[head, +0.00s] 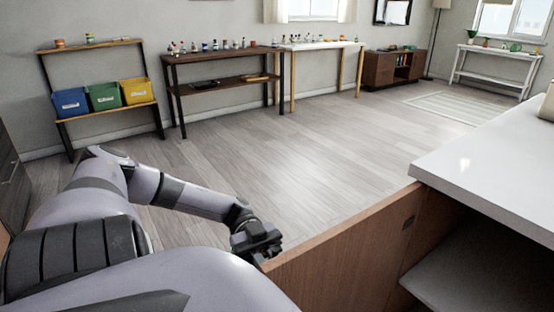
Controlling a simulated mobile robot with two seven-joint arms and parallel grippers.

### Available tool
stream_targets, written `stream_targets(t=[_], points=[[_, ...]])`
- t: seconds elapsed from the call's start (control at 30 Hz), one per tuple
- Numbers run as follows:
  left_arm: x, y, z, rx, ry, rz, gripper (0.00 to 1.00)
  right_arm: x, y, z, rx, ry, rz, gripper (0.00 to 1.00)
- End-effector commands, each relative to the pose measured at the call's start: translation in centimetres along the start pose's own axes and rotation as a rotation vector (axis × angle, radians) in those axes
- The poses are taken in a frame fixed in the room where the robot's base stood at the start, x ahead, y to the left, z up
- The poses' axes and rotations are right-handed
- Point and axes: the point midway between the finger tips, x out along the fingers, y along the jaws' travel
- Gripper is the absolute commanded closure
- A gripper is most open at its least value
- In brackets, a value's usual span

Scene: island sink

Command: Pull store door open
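A brown wooden door panel (345,255) stands out from the cabinet under the white counter, at an angle, with its top edge running toward the lower left. A small dark fitting (408,222), which looks like a hinge, sits near the cabinet end. The cabinet interior with a grey shelf (490,270) shows at the lower right. My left gripper (264,250) is at the panel's far left end, at its free edge. Its fingertips are too small and dark to tell whether they touch or clasp the panel. My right gripper is not in view.
The white countertop (490,165) overhangs the cabinet on the right. Wooden floor (290,160) beyond the panel is clear. A rack with blue, green and yellow bins (104,96) and tables with bottles (215,62) stand along the far wall.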

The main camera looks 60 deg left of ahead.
Motion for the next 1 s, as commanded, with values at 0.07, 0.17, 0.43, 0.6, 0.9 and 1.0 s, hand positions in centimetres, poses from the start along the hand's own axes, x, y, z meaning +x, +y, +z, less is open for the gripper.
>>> stream_targets(t=[0.07, 0.17, 0.43, 0.6, 0.9, 1.0], points=[[-0.17, 0.01, 0.19, -0.003, -0.004, -0.001, 1.0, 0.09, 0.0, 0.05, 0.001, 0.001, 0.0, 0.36], [-0.25, -0.01, 0.17, -0.003, -0.003, -0.001, 1.0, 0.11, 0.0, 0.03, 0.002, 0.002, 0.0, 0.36], [-0.28, -0.01, 0.15, -0.003, -0.003, -0.001, 1.0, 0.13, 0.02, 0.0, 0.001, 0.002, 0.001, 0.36], [-0.27, -0.02, 0.14, -0.003, -0.003, -0.001, 0.71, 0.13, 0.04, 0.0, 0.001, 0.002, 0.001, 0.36], [-0.35, -0.05, 0.07, -0.001, -0.001, -0.001, 0.71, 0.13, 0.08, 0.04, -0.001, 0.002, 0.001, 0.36], [-0.96, -0.09, 0.13, -0.001, -0.003, -0.003, 0.71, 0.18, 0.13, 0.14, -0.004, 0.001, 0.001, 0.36]])
